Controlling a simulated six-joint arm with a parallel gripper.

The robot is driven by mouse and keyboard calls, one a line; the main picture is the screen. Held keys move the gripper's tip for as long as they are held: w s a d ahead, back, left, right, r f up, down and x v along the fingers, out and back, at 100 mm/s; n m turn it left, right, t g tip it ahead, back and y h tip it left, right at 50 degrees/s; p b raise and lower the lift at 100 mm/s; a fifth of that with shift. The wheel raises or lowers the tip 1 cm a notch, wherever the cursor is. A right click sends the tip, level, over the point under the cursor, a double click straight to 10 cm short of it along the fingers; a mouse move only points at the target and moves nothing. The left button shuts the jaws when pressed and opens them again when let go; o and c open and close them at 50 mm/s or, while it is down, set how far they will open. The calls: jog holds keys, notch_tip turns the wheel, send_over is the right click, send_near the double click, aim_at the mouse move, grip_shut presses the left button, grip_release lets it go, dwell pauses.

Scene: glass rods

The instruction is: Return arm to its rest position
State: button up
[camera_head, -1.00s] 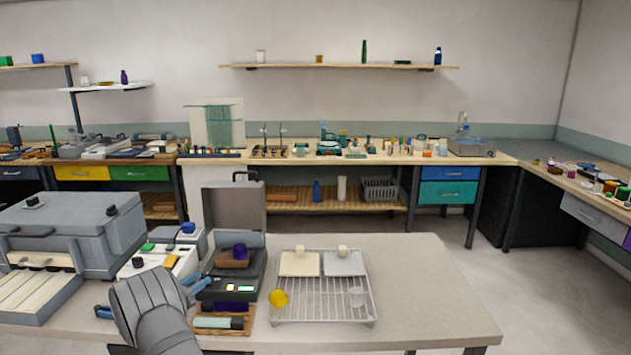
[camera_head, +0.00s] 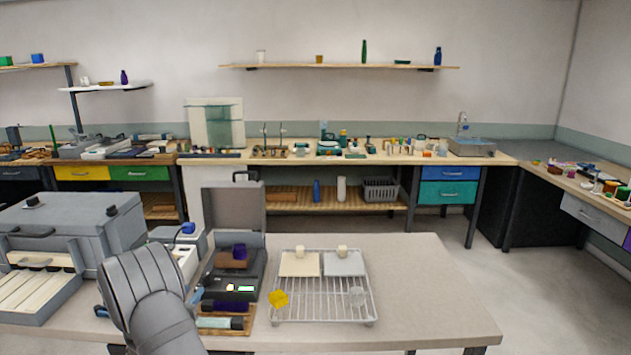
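My arm (camera_head: 150,290) shows as grey rounded links at the lower left, in front of the table. My gripper cannot be made out; the links hide whatever lies behind them. Small blue parts show on both sides of the arm, and what they belong to is unclear. Just right of the arm stands an open dark case (camera_head: 240,270) with a lit green display, holding a brown block with a purple piece. A wire rack (camera_head: 320,300) bears two pale plates, a yellow piece (camera_head: 279,298) and a clear glass (camera_head: 357,296).
A large grey machine (camera_head: 70,235) stands left of my arm, with a white device (camera_head: 186,262) between it and the case. A wooden tray (camera_head: 225,326) lies before the case. The table (camera_head: 430,290) is clear at the right.

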jog(key=s+a, duration=0.2)
jog(key=s, duration=0.8)
jog(key=d+m+g+h, duration=0.1)
jog(key=w+d+m, duration=0.1)
jog(key=d+m, duration=0.1)
jog(key=w+d+m+g+h, duration=0.1)
jog(key=shift+d+r+m+g+h, duration=0.15)
jog(key=shift+d+m+g+h, duration=0.15)
jog(key=shift+d, duration=0.1)
jog(key=shift+w+d+m+g+h, duration=0.2)
jog(key=shift+d+m+g+h, duration=0.4)
jog(key=shift+d+m, duration=0.4)
jog(key=shift+a, duration=0.1)
jog(key=s+a+n+t+y, duration=0.2)
jog(key=a+n+t+y, duration=0.2)
jog(key=a+n, duration=0.25)
jog(key=w, duration=0.4)
jog(key=w+d, duration=0.1)
jog(key=w, duration=0.3)
jog(key=w+d, duration=0.1)
jog(key=w, duration=0.2)
jog(key=shift+w+d, duration=0.15)
jog(key=shift+w, duration=0.25)
